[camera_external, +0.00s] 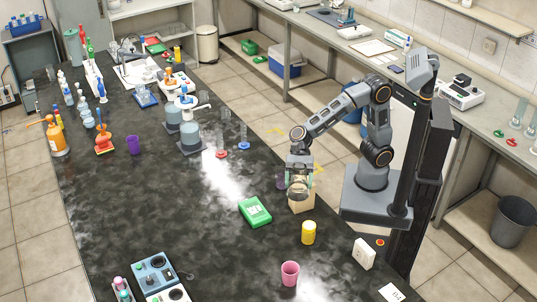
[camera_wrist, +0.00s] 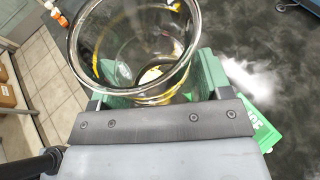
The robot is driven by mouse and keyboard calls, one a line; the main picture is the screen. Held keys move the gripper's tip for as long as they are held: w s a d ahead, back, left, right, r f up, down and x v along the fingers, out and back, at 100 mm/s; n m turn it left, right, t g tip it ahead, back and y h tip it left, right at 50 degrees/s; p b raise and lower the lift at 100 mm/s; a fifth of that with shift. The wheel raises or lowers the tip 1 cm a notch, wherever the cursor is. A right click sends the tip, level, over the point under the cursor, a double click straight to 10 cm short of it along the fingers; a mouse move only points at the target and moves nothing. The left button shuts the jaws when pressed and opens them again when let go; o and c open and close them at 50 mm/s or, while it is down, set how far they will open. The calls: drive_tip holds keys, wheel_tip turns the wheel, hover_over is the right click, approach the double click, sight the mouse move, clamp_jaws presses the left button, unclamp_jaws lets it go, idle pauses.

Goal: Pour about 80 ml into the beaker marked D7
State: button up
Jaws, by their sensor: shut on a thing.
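No D7 mark is readable in either view. Two tall clear cylinders, one with a red base (camera_external: 221,155) and one with a blue base (camera_external: 244,146), stand farther back.
A green box (camera_external: 255,212) lies just left of my gripper. A yellow cup (camera_external: 308,233) and a pink cup (camera_external: 290,273) stand nearer the front. Stirrers with large grey vessels (camera_external: 190,138) stand farther back. The bench's left front middle is clear.

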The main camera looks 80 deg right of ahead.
drive_tip(key=d, duration=2.5)
drive_tip(key=f, duration=1.1)
drive_tip(key=f+p, duration=0.1)
drive_tip(key=f, duration=0.4)
drive_tip(key=shift+s+f, duration=0.25)
drive_tip(key=shift+s, duration=0.15)
drive_tip(key=shift+r, duration=0.15)
